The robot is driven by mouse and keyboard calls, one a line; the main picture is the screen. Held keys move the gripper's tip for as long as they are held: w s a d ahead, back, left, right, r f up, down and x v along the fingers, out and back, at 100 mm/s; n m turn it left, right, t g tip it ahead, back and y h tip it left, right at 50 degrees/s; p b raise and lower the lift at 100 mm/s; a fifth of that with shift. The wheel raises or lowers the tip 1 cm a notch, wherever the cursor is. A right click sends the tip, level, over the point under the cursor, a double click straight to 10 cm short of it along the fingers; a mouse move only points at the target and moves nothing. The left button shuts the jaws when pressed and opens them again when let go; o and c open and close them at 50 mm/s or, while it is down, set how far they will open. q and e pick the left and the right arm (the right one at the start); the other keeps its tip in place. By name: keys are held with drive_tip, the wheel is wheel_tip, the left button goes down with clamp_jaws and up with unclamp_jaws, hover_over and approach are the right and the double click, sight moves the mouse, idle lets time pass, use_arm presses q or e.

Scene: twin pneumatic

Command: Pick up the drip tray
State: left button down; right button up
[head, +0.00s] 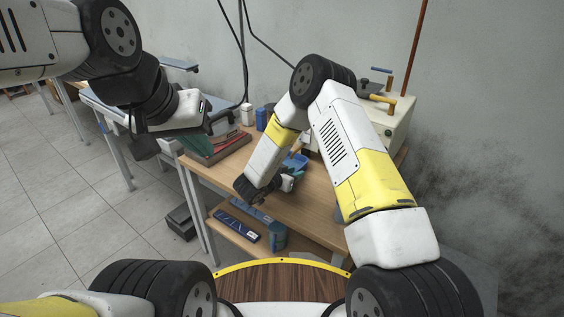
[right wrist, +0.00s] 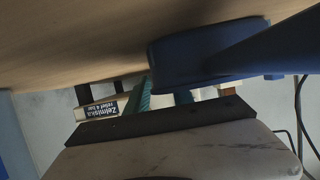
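A blue tray-like thing, which I take for the drip tray (head: 296,160), sits on the wooden bench beside my right gripper (head: 293,180). In the right wrist view a dark blue body (right wrist: 205,62) with a part running off to the right is close up under the wood surface. It covers part of the right gripper's fingers (right wrist: 162,98). Their teal inner faces stand apart with a gap between them. I cannot tell whether they touch the blue body.
Red and green items (head: 215,148) lie at the bench's left end, near a white container (head: 247,116) and a blue one (head: 262,119). A pale machine (head: 393,122) stands at the back right.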

clamp_jaws()
idle(1.4)
